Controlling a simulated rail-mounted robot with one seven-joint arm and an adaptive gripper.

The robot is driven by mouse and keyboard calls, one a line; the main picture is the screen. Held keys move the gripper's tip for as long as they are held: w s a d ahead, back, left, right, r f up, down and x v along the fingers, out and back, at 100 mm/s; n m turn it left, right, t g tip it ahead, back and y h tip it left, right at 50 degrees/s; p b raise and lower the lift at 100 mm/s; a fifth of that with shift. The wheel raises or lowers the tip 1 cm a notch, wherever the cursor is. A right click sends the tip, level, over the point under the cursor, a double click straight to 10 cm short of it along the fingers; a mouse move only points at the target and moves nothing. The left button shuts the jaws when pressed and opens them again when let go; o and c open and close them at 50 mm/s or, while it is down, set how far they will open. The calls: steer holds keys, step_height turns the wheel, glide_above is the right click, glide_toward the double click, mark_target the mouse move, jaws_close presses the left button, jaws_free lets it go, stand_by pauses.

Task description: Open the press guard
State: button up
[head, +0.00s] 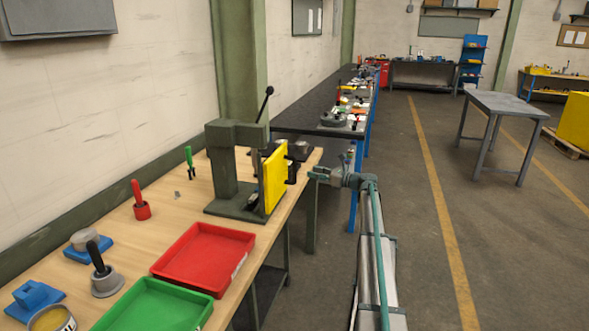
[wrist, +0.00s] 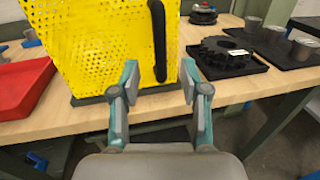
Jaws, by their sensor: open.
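The press (head: 232,165) is a dark green-grey machine on the wooden bench, with a black-knobbed lever on top. Its guard (head: 274,180) is a yellow panel on the side facing my arm. In the wrist view the guard (wrist: 95,45) is a perforated yellow sheet with an upright black handle (wrist: 158,40). My gripper (wrist: 160,78) is open and empty, pointed at the guard. The lower end of the handle shows between the two fingertips in the picture; I see no contact. The guard appears closed across the press front, but its hinge is hard to make out.
A red tray (head: 203,254) and a green tray (head: 155,306) lie on the bench in front of the press. A black toothed sprocket (wrist: 226,55) on a dark mat lies right of the guard. The floor aisle (head: 430,240) right of my arm is clear.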

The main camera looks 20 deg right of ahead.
steer(key=p, duration=0.2)
glide_above(294, 181)
steer(key=shift+w+d, duration=0.3)
steer(key=shift+w, duration=0.1)
jaws_close()
